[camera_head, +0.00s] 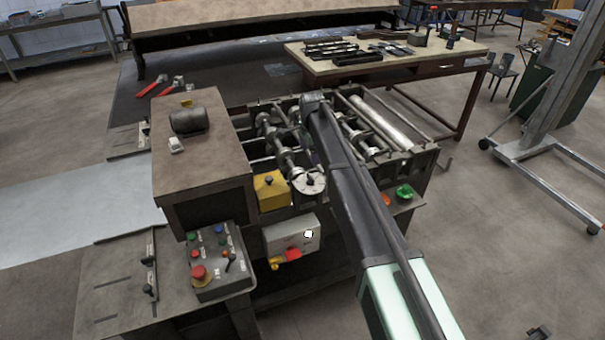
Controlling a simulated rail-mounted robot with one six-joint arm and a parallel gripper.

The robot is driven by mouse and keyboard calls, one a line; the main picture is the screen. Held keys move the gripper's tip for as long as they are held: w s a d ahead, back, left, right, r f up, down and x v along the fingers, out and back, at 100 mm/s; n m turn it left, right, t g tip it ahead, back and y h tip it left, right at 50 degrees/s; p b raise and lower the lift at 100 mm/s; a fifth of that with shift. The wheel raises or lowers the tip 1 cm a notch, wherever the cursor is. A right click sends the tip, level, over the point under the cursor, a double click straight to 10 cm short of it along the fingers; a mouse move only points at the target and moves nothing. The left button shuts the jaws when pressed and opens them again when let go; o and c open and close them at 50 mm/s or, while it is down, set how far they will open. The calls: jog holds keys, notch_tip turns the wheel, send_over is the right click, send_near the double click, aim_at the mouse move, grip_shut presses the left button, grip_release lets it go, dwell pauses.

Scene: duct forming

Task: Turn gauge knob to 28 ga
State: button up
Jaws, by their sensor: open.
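A round pale dial with a dark centre (308,181) sits on the near side of the roller machine (428,160). It looks like the gauge knob, but its markings are too small to read. My arm reaches in from the lower right and ends over the rollers, with my gripper (309,112) at its far end, beyond the dial in the picture. The gripper is open; its fingertips are small and partly hidden by my arm. I see nothing held, and the gripper appears apart from the dial.
A yellow box with a black knob (271,190) stands left of the dial. A control box with a red stop button (217,262) is at the lower left. A dark cylinder (188,121) lies on the brown cabinet (200,165). Tools lie on a table (455,65) behind.

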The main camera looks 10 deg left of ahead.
aim_at(311, 176)
notch_tip(311, 176, down, 11)
jog(key=b, duration=1.1)
jog(key=shift+f, duration=0.1)
jog(key=shift+d, duration=0.1)
jog(key=c, duration=0.9)
